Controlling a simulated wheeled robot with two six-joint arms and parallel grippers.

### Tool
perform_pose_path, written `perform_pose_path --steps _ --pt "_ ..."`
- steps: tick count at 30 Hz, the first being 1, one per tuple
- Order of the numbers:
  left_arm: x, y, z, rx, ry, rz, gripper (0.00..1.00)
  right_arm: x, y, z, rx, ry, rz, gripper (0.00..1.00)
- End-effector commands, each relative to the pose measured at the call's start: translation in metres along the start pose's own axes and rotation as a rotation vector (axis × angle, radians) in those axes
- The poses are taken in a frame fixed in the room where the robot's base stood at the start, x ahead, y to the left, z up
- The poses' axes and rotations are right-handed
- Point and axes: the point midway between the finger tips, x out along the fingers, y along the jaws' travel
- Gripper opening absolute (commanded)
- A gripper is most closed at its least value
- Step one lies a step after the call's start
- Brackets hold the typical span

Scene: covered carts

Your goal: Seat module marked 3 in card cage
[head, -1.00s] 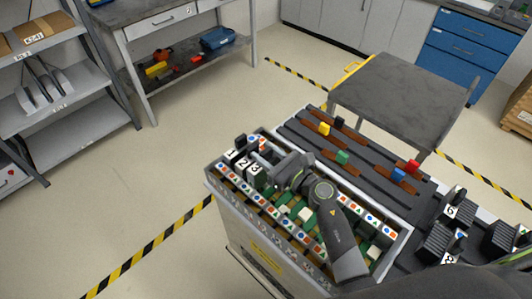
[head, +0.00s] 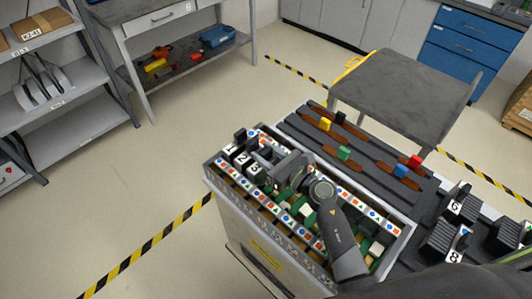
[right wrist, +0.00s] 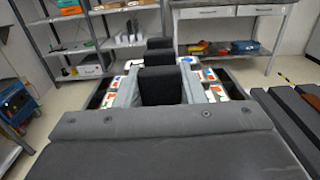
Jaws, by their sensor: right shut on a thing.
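The card cage (head: 262,221) is a long open box with rows of coloured shape labels along its rails. The module marked 3 (head: 256,169) is a black block with a white number face, at the cage's left end beside the modules marked 2 (head: 242,160) and 1 (head: 229,150). My right gripper (head: 263,158) is shut on module 3 from above. In the right wrist view, its grey fingers stand either side of the black module (right wrist: 160,86). The module's lower edge is hidden, so I cannot tell its depth. My left gripper is not in view.
Right of the cage, a dark rack (head: 380,178) holds small coloured blocks. Black modules marked 6 (head: 456,207) and 8 (head: 456,256) stand further right. A grey cart (head: 405,90) stands behind. Open floor lies left of the cage.

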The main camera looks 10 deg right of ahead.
Motion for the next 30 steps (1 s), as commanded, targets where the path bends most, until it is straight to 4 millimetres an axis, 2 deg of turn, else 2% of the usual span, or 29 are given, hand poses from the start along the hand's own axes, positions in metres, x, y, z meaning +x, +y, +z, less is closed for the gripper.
perform_pose_path --steps 1,6,7,20,26,30 --pt "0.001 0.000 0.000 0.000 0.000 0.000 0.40 0.000 0.000 0.000 0.000 -0.003 0.000 0.37" --pt "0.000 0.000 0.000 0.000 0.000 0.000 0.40 0.000 0.000 0.001 0.000 -0.002 0.000 0.60" --pt "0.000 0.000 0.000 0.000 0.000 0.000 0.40 0.000 0.000 0.001 0.000 -0.002 0.000 0.62" --pt "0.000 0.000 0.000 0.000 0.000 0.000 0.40 -0.003 0.000 -0.001 0.000 0.002 -0.001 0.62" --pt "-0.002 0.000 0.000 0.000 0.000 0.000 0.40 -0.029 0.000 -0.001 0.000 0.002 -0.001 0.62" --pt "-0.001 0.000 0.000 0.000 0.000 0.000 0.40 -0.063 0.000 -0.002 -0.001 0.005 0.000 0.62"
